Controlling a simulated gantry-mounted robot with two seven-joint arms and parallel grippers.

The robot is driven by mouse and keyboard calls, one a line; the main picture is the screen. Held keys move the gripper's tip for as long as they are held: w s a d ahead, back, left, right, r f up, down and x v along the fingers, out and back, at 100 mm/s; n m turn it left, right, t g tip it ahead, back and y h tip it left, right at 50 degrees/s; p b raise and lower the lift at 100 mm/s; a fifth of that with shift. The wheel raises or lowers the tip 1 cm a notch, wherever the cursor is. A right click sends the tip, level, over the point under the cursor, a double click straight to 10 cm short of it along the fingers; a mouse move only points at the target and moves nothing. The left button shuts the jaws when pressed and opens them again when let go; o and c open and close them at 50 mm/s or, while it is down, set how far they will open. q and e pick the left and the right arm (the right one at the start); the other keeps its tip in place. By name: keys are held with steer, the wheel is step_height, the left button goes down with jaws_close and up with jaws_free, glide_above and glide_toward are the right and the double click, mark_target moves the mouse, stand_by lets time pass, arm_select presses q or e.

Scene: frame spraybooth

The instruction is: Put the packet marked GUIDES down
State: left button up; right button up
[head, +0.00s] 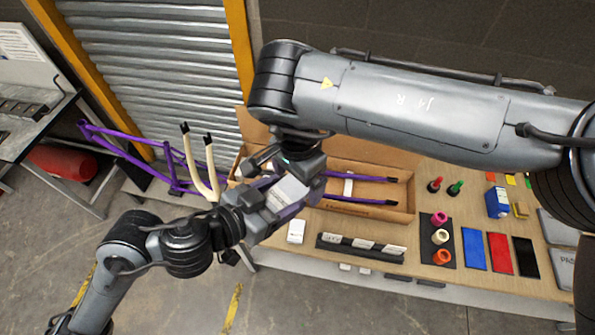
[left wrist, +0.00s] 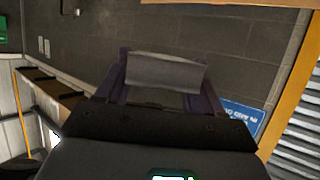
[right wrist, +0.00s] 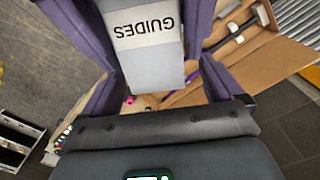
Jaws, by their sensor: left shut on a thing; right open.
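The packet marked GUIDES is a pale grey-white packet (head: 287,193) held up above the bench, in front of the open cardboard box. My left gripper (head: 277,200) is shut on it. In the left wrist view the packet (left wrist: 165,72) is a plain grey block between the purple fingers. In the right wrist view the packet (right wrist: 145,35) shows its GUIDES label upside down. My right gripper (right wrist: 155,75) is open there, with its fingers on either side of the packet; whether they touch it I cannot tell.
The open cardboard box (head: 345,210) holds purple frame parts. In front are a small white box (head: 296,231) and a dark rack (head: 360,247) with pale labelled pieces. A purple frame (head: 135,158) stands left.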

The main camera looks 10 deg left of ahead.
steer(key=shift+c, duration=0.2)
steer(key=c, duration=1)
arm_select(q)
steer(key=o, duration=1.1)
arm_select(e)
steer(key=shift+c, duration=0.4)
arm_select(q)
steer(key=shift+f, duration=0.1)
